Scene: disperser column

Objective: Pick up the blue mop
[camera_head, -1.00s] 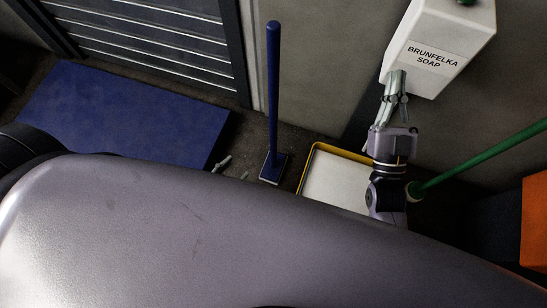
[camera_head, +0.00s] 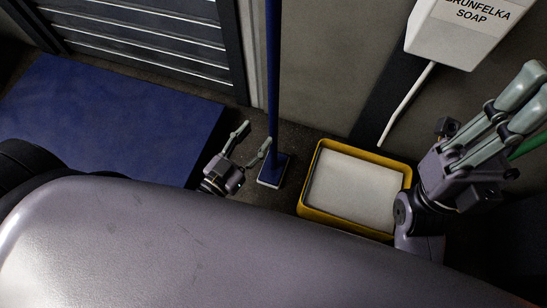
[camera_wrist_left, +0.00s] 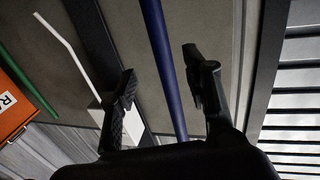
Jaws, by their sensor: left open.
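The blue mop (camera_head: 273,95) stands upright near the wall. Its flat head (camera_head: 274,172) is on the floor left of a yellow-rimmed tray. My left gripper (camera_head: 252,138) is open and low, just left of the mop's lower handle. In the left wrist view, the blue handle (camera_wrist_left: 166,70) appears between the open fingers of my left gripper (camera_wrist_left: 160,75); I see no contact, and the depth between them is unclear.
The yellow-rimmed tray (camera_head: 405,178) lies right of the mop. A white soap dispenser (camera_head: 455,40) with a thin white tube (camera_head: 407,103) hangs on the wall. A blue mat (camera_head: 105,115) lies left. An orange object (camera_wrist_left: 15,105) and green pole (camera_wrist_left: 28,80) show in the wrist view.

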